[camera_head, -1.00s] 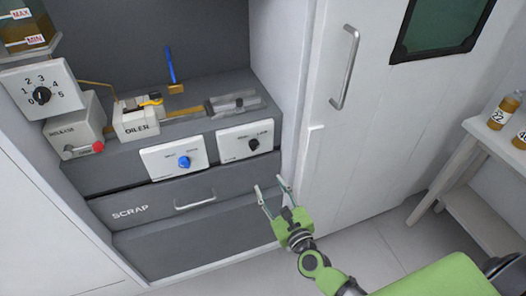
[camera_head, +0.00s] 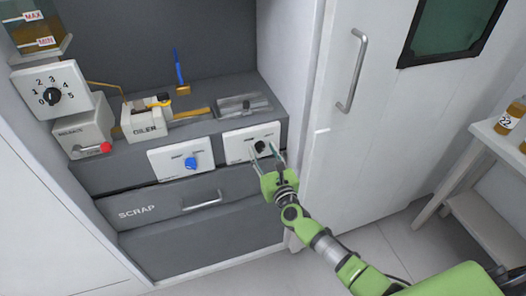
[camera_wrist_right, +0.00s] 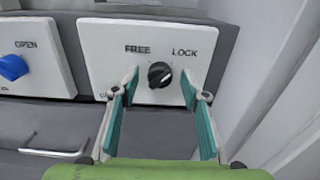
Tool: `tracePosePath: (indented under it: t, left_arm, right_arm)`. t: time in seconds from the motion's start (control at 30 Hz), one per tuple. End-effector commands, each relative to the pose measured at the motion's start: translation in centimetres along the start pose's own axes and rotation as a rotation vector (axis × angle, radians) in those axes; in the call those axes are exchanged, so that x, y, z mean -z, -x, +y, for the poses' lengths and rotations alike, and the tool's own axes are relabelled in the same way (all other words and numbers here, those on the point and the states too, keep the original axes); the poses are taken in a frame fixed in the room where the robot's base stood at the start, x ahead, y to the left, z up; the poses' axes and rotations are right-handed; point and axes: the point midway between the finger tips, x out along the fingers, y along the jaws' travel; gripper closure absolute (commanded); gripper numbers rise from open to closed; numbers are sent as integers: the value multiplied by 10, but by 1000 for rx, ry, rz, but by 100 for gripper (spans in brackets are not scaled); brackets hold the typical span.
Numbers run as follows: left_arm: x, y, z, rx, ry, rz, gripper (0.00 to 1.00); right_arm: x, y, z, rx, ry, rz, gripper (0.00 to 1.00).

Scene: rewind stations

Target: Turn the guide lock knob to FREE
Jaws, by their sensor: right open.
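The guide lock knob is a small black knob (camera_head: 260,147) on a white panel (camera_head: 237,148) at the front of the grey cabinet. The right wrist view shows the knob (camera_wrist_right: 160,75) below the words FREE and LOCK; its white mark points up and right, towards LOCK. My right gripper (camera_head: 266,154) is open in front of the panel. In the right wrist view its two teal fingers (camera_wrist_right: 160,84) stand either side of the knob, with a gap on both sides. My left gripper is not in view.
A white panel with a blue knob (camera_head: 190,162) sits left of the lock panel; the SCRAP drawer (camera_head: 165,208) and its handle lie below. A cabinet side wall and white door (camera_head: 375,130) stand close on the right.

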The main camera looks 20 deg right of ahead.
Motion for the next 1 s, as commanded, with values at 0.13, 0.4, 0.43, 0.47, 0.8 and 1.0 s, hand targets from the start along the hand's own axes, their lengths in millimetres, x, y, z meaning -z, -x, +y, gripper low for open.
tracePosePath:
  t: [0.13,0.4,0.43,0.47,0.8,1.0]
  left_arm:
    - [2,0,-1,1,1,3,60]
    - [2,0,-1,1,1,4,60]
    - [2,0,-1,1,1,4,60]
    - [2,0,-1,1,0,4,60]
    - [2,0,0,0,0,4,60]
    - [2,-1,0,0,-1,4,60]
  right_arm:
    - [0,-6,0,0,0,0,59]
    - [0,-6,0,0,0,0,69]
    - [0,-6,0,0,0,0,77]
    - [0,-6,0,0,0,0,85]
    - [0,-6,0,0,13,0,97]
    - [0,-6,0,0,83,1,97]
